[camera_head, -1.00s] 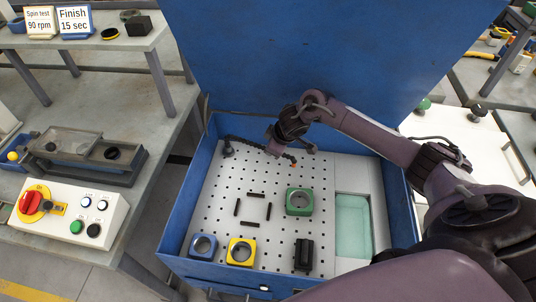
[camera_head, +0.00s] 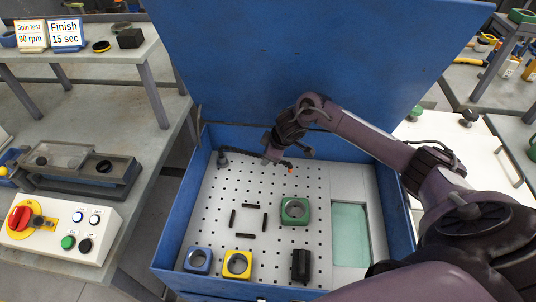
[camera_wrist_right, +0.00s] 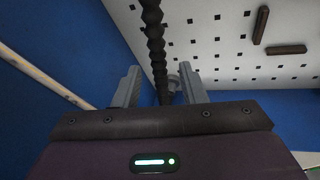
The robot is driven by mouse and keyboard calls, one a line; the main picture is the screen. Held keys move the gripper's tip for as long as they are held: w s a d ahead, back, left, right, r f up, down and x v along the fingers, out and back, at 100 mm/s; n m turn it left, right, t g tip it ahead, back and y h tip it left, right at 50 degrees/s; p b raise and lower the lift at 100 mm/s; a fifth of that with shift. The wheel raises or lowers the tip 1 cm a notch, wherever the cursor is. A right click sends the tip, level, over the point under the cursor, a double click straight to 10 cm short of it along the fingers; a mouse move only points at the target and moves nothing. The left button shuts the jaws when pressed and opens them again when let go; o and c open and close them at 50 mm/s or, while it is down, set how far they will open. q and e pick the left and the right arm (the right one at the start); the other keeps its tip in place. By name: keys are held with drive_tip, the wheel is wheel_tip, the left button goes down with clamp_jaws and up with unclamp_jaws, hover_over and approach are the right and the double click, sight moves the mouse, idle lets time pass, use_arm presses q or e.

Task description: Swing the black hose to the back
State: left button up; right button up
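The black hose (camera_head: 245,165) is a segmented arm with an orange tip (camera_head: 289,169). It runs from a round base (camera_head: 222,158) at the back left of the blue box, along the back of the perforated plate. My right gripper (camera_head: 271,157) reaches down over the hose near its tip end; its fingers are partly hidden in the head view. In the right wrist view the hose (camera_wrist_right: 154,35) passes between the two grey fingers of the gripper (camera_wrist_right: 159,72), which stand apart with gaps beside it. My left gripper is not in view.
Green (camera_head: 294,210), yellow (camera_head: 237,264) and blue (camera_head: 198,260) ring blocks and a black block (camera_head: 301,266) stand on the plate (camera_head: 215,215), with several dark bars in its middle. The raised blue lid (camera_head: 310,60) stands behind. A control box (camera_head: 62,226) sits left.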

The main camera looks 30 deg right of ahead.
drive_tip(key=v, duration=0.7)
